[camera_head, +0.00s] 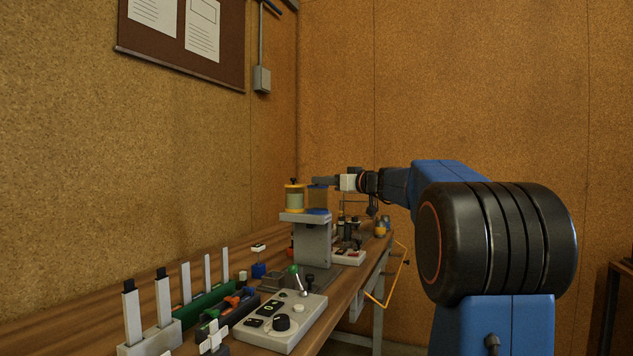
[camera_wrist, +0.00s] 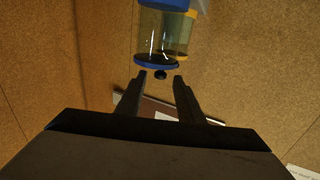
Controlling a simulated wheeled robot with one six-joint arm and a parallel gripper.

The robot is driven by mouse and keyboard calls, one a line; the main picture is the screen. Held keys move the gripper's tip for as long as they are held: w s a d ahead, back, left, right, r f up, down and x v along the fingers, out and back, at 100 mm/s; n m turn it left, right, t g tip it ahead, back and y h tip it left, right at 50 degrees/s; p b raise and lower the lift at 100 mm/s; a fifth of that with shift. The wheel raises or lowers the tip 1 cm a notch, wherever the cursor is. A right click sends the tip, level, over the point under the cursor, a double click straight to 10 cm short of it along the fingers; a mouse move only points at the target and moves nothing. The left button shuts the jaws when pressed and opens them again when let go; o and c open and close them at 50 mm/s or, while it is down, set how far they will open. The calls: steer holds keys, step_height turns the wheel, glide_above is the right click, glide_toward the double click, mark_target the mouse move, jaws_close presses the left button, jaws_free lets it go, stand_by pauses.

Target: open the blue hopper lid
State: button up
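The blue hopper (camera_head: 318,199) is a clear cylinder beside a yellow-lidded hopper (camera_head: 294,198) on a grey stand. The wrist view appears upside down: the blue hopper lid (camera_wrist: 152,64) shows below its clear body, with a small dark knob (camera_wrist: 160,75). The lid looks closed on the hopper. My gripper (camera_wrist: 158,84) is open and empty. The knob appears level with the gap between its fingertips, and I cannot tell whether they touch it. In the head view my gripper (camera_head: 322,181) is at the top of the blue hopper and hides its lid.
The yellow hopper stands close behind the blue one in the wrist view (camera_wrist: 182,35). The grey stand (camera_head: 310,242) rises from a wooden bench (camera_head: 225,258). A control box (camera_head: 281,322) and racks of upright pieces are in front. Walls stand behind.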

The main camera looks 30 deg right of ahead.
steer(key=shift+x, duration=2.1)
jaws_close()
